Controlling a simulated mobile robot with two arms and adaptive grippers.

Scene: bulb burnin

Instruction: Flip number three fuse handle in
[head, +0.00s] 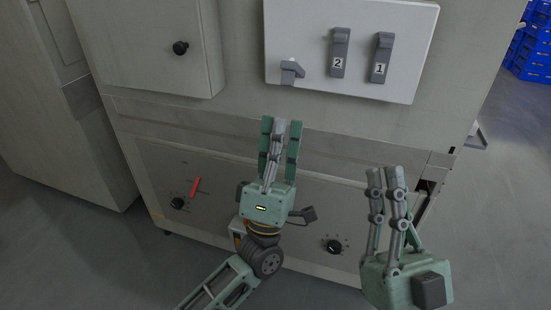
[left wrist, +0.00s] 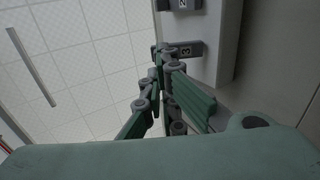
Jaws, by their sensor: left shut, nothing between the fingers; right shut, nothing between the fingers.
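The number three fuse handle (head: 291,72) is grey and sits at the left of a white fuse panel (head: 310,30). It juts outward, unlike handles two (head: 340,52) and one (head: 381,58), which lie upright along the panel. My left gripper (head: 281,123) is shut and empty, pointing up just below handle three. In the left wrist view its fingertips (left wrist: 163,55) appear close to the handle; I cannot tell whether they touch. My right gripper (head: 385,172) is shut and empty, lower right.
The panel is on a large grey cabinet. A door with a black knob (head: 181,48) is to its left. Below are a red lever (head: 195,187) and black dials (head: 334,246). Blue crates (head: 532,48) stand at the far right. The space before the panel looks clear.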

